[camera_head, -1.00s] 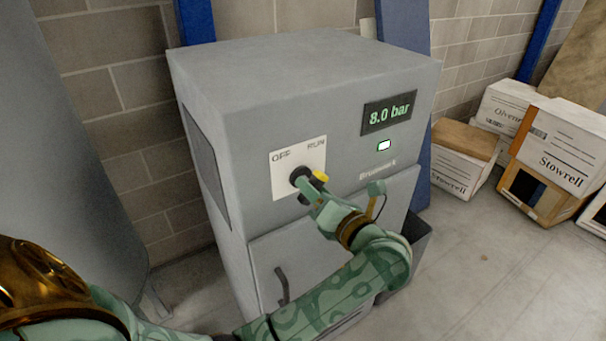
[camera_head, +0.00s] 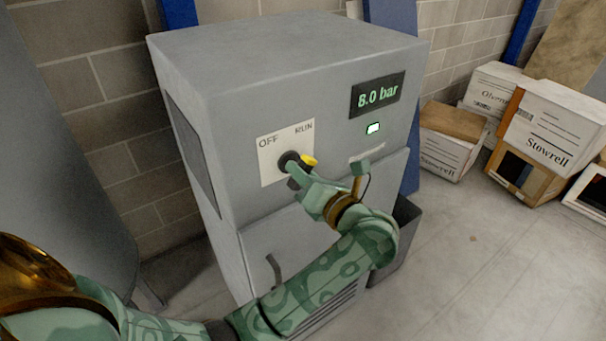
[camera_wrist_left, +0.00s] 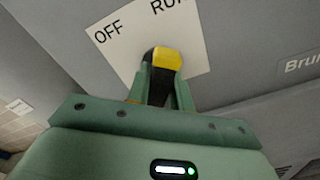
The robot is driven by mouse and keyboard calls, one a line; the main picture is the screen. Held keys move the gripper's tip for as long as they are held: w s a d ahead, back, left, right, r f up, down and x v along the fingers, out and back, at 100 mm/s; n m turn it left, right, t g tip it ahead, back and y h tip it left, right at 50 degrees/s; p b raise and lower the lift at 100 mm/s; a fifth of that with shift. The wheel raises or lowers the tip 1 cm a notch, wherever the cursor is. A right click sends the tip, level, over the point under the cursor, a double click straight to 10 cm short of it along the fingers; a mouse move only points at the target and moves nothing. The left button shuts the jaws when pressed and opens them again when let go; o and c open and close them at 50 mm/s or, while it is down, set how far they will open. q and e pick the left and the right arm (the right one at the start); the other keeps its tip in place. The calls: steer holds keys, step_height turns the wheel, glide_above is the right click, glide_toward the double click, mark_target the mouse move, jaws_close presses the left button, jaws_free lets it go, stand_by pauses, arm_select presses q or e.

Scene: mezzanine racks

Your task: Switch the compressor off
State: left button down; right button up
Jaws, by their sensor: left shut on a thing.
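The grey compressor cabinet (camera_head: 235,150) stands in front of me. Its white switch plate (camera_head: 270,147) is marked OFF at the left and RUN at the right. A black rotary knob with a yellow pointer (camera_head: 308,161) sits on the plate, the pointer towards the RUN side. In the left wrist view the yellow pointer (camera_wrist_left: 167,58) shows between the fingers. My left gripper (camera_head: 296,172) is shut on the knob; its fingers hide part of it. The display (camera_head: 377,94) reads 8.0 bar and a small lamp (camera_head: 373,128) below it is lit. My right gripper is out of view.
A cabinet door with a dark handle (camera_head: 274,270) lies below the switch. A dark bin (camera_head: 402,235) stands at the cabinet's right. Boxes (camera_head: 548,130) are stacked at the right by the brick wall. The floor (camera_head: 470,270) at the right is clear.

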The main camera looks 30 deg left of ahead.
arm_select(q)
steer(key=shift+f+n+b, duration=0.25)
steer(key=shift+n+b, duration=0.35)
steer(key=shift+b, duration=0.1)
steer(key=n+b, duration=1.1)
steer(key=b, duration=0.1)
steer(key=shift+s+r+n+b, duration=0.1)
steer(key=shift+r+n+b, duration=0.05)
steer(key=shift+n+b, duration=1.3)
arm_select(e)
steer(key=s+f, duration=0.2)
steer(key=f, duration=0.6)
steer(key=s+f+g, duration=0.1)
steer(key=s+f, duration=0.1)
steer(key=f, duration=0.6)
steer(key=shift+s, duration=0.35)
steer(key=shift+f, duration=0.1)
arm_select(q)
steer(key=shift+r, duration=0.1)
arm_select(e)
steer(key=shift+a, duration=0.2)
arm_select(q)
steer(key=c, duration=1.2)
jaws_free()
steer(key=shift+c, duration=0.2)
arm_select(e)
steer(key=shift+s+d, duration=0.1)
